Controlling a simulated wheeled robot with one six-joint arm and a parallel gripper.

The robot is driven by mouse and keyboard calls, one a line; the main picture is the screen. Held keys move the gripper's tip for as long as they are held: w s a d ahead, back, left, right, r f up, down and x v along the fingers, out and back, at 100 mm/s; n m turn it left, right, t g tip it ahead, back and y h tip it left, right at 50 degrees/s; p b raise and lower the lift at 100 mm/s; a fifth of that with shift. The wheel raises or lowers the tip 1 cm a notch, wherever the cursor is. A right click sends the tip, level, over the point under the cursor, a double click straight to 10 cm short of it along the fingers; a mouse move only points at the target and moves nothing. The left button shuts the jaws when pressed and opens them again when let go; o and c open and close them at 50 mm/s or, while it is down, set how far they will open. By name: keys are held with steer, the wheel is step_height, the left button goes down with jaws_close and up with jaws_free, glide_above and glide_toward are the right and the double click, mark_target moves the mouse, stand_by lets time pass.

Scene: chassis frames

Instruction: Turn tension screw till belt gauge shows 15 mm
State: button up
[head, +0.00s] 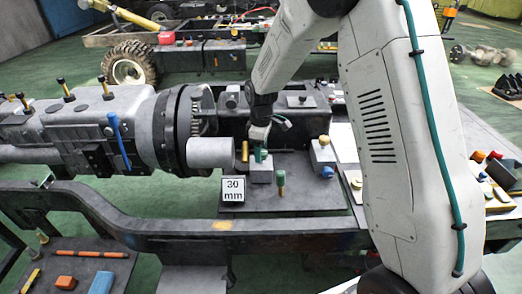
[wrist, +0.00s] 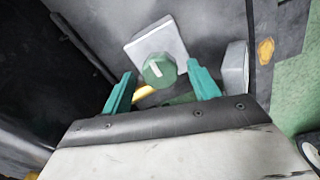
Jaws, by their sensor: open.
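The belt gauge (head: 233,190) is a small white sign with a dark border on the grey plate, and it reads 30 mm. A round green knob (wrist: 158,70) with a white mark, which looks like the tension screw, sits on a pale grey block (wrist: 172,36); the block also shows in the head view (head: 261,174). My gripper (wrist: 161,88) is open, its two green fingers apart, one on each side of the knob in the picture. I cannot tell whether they touch it. In the head view my gripper (head: 260,147) is just above the block, largely hiding the knob.
A green-topped post (head: 281,182) stands right of the block. A block with a blue knob (head: 325,165) is farther right. A grey cylinder (head: 210,153) is at the left. Loose tools lie on a low tray (head: 110,275); the plate's front is mostly clear.

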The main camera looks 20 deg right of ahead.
steer(key=shift+f, duration=0.4)
steer(key=c, duration=1)
steer(key=shift+o, duration=0.2)
steer(key=shift+m, duration=0.3)
